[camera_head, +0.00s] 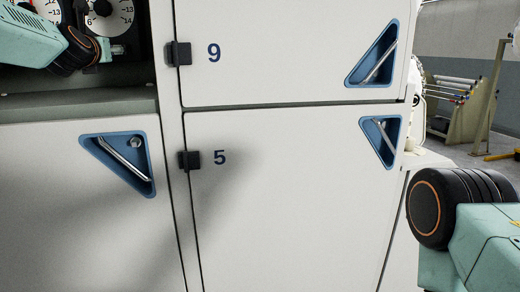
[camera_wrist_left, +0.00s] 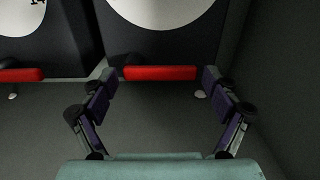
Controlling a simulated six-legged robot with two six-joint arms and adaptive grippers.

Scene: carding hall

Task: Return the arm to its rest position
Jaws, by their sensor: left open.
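My left arm (camera_head: 28,40) reaches into an open recess at the upper left in the head view. Its gripper shows in the left wrist view (camera_wrist_left: 160,80), with the two fingers spread wide and nothing held between them. A red bar (camera_wrist_left: 160,73) lies ahead, between the fingertips, below a large white dial (camera_wrist_left: 160,8). I cannot tell how far the bar is from the fingers. My right arm (camera_head: 485,240) shows at the lower right in the head view; its gripper is out of the picture.
Pale cabinet doors numbered 9 (camera_head: 290,50) and 5 (camera_head: 290,200) fill the middle, with blue triangular handle recesses. A grey ledge (camera_head: 80,103) runs under the opening. Another red bar (camera_wrist_left: 22,75) is at left. A dark wall (camera_wrist_left: 285,80) stands close at right in the wrist view.

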